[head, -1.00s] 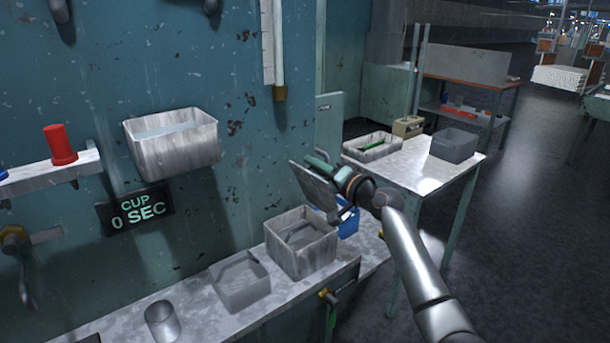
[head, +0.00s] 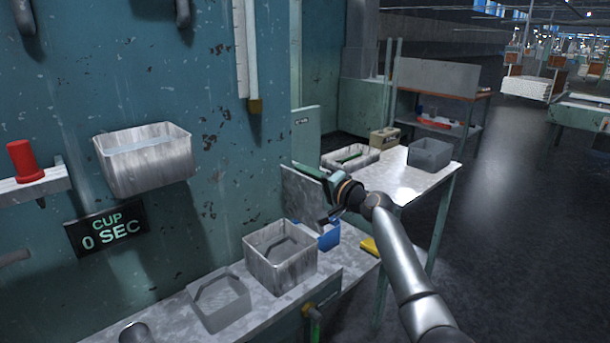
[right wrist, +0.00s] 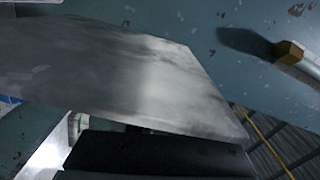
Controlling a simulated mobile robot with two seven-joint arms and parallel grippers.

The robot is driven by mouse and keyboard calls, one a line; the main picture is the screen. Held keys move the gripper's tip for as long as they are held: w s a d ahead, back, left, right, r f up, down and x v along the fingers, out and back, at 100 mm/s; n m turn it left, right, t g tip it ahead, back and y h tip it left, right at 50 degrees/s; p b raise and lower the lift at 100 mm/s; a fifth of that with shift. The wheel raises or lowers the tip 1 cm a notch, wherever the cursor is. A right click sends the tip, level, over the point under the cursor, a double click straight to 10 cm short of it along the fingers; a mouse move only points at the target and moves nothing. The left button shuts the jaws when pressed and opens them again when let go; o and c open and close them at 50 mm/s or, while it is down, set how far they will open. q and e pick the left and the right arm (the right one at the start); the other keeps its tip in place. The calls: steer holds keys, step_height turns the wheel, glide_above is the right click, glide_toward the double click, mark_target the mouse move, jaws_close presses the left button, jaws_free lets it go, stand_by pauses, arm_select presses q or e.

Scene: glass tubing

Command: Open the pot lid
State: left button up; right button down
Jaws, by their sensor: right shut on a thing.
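The pot appears to be the open, box-shaped metal container (head: 267,265) on the bench, with its top uncovered. A flat grey metal plate, seemingly its lid (head: 300,200), is held tilted, up and to the right of the pot, apart from it. My right gripper (head: 330,187) is shut on this lid near its upper right edge. In the right wrist view, the lid (right wrist: 130,75) fills much of the picture and a dark gripper finger (right wrist: 150,152) lies below it.
A smaller grey tray (head: 220,302) stands left of the pot. A blue bin (head: 328,236) and a yellow block (head: 370,246) are to its right. A wall-mounted metal box (head: 150,170) hangs above left. A side table (head: 405,180) holds trays behind my right arm.

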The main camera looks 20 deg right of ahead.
steer(key=shift+f, duration=0.1)
steer(key=c, duration=0.9)
jaws_free()
steer(key=shift+s, duration=0.1)
steer(key=v, duration=1.2)
steer(key=shift+s+d, duration=0.1)
steer(key=shift+s, duration=0.05)
